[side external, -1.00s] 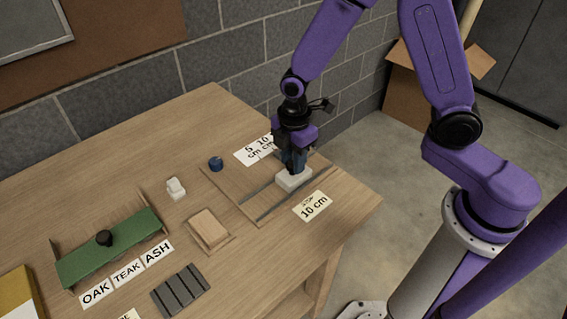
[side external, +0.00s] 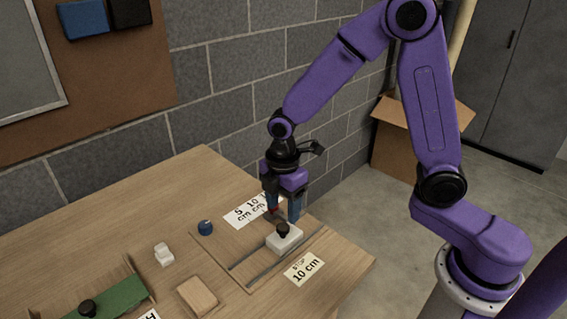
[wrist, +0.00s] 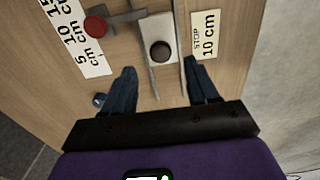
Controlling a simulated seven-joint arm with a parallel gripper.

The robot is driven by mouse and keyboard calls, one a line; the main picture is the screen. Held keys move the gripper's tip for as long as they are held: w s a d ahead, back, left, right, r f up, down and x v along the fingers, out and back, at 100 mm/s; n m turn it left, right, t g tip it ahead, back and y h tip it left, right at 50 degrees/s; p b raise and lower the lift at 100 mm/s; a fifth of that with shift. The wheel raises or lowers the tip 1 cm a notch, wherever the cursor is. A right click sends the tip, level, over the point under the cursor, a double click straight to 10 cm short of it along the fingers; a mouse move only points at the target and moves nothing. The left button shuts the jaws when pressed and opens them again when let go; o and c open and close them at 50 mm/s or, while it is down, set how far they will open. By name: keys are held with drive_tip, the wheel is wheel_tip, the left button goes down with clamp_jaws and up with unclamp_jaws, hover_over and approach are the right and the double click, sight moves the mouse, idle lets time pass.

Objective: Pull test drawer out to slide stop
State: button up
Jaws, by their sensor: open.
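The test drawer appears as a white block (side external: 285,241) with a black knob (side external: 283,229) on top, set between two thin grey rails (side external: 258,264) on a wooden board. In the wrist view the white block (wrist: 173,31) and its knob (wrist: 161,51) lie ahead of my fingers. A card reading STOP 10 cm (side external: 304,269) lies beside the right rail; it also shows in the wrist view (wrist: 206,36). My gripper (side external: 282,213) is open and empty, above and behind the block, apart from the knob. Its two fingers are spread in the wrist view (wrist: 162,72).
A card marked in centimetres (side external: 246,211) lies behind the rails, by a red disc (wrist: 95,26). A blue knob (side external: 205,228), a white piece (side external: 163,254), a wooden block (side external: 197,296) and a green panel (side external: 112,298) sit leftward. A cardboard box (side external: 400,145) stands beyond the table.

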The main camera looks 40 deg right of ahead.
sight(284, 227)
wheel_tip(284, 227, up, 12)
drive_tip(key=shift+r, duration=0.2)
drive_tip(key=shift+s, duration=0.15)
drive_tip(key=s+d+f+m, duration=0.2)
drive_tip(key=s+d, duration=0.2)
drive_tip(key=s, duration=0.7)
drive_tip(key=s+d+f+m, duration=0.2)
drive_tip(key=s+d+m, duration=0.1)
drive_tip(key=s, duration=0.8)
drive_tip(key=shift+d+f, duration=0.2)
drive_tip(key=shift+d, duration=0.25)
